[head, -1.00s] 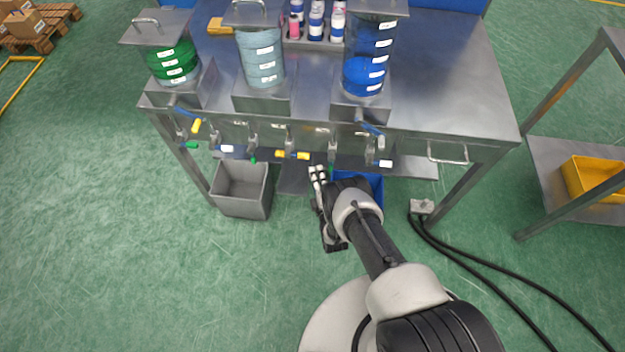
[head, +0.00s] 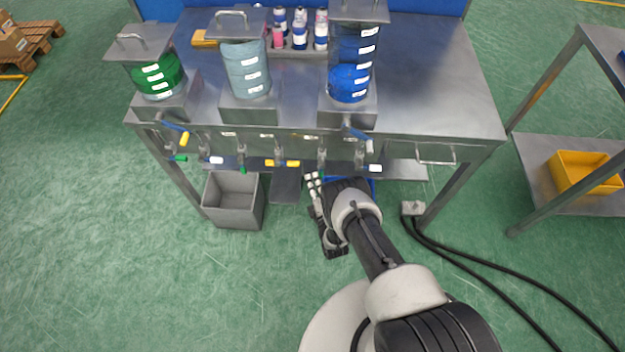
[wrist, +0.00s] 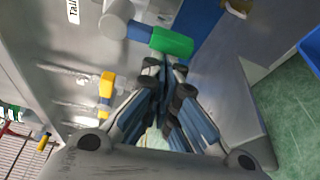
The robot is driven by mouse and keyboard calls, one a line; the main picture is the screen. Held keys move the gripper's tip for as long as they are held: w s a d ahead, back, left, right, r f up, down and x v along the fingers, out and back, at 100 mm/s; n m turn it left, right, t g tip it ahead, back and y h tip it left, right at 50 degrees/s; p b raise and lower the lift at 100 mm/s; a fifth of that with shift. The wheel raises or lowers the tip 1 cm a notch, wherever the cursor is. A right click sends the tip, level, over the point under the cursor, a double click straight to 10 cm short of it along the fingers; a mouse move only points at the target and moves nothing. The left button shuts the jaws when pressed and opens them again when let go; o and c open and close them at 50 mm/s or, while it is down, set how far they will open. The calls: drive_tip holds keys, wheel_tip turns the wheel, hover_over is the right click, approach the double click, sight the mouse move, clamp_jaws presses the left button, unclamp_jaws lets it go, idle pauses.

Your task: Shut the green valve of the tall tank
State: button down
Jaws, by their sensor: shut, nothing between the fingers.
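The tall tank (head: 352,62) with blue contents stands at the right of the row on the bench. In the wrist view, a green valve handle (wrist: 171,42) is just beyond my fingertips. It extends right from a pale round hub by a blue lever part, near a label that starts with "Tall". In the head view, a valve (head: 322,156) hangs below the bench edge above my gripper; its green end is hard to make out. My gripper (head: 312,180) is shut and empty. It also shows in the wrist view (wrist: 163,72), close to the green handle; contact cannot be told.
Yellow (head: 283,163) and white (head: 213,160) valve handles line the bench front, with another green handle (head: 176,158) at left. A grey bin (head: 236,205) stands below. A blue container is partly hidden behind my arm. Cables (head: 470,270) lie on the floor at right.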

sight(321, 177)
drive_tip(key=shift+d+n, duration=0.1)
drive_tip(key=shift+n, duration=0.2)
drive_tip(key=d+n, duration=0.1)
drive_tip(key=n, duration=0.1)
drive_tip(key=d+n+g+h+p, duration=0.1)
drive_tip(key=n, duration=0.1)
drive_tip(key=d+n+h+p, duration=0.1)
drive_tip(key=shift+f+n+g, duration=0.25)
drive_tip(key=shift+n+g, duration=0.15)
drive_tip(key=shift+n+h, duration=0.3)
drive_tip(key=shift+n, duration=0.3)
drive_tip(key=shift+s+d+r+p, duration=0.1)
drive_tip(key=shift+d+r+p, duration=0.45)
drive_tip(key=shift+d+r, duration=0.45)
drive_tip(key=shift+d+r+p, duration=0.5)
drive_tip(key=shift+d+r, duration=0.05)
drive_tip(key=shift+d, duration=0.75)
drive_tip(key=shift+r, duration=0.15)
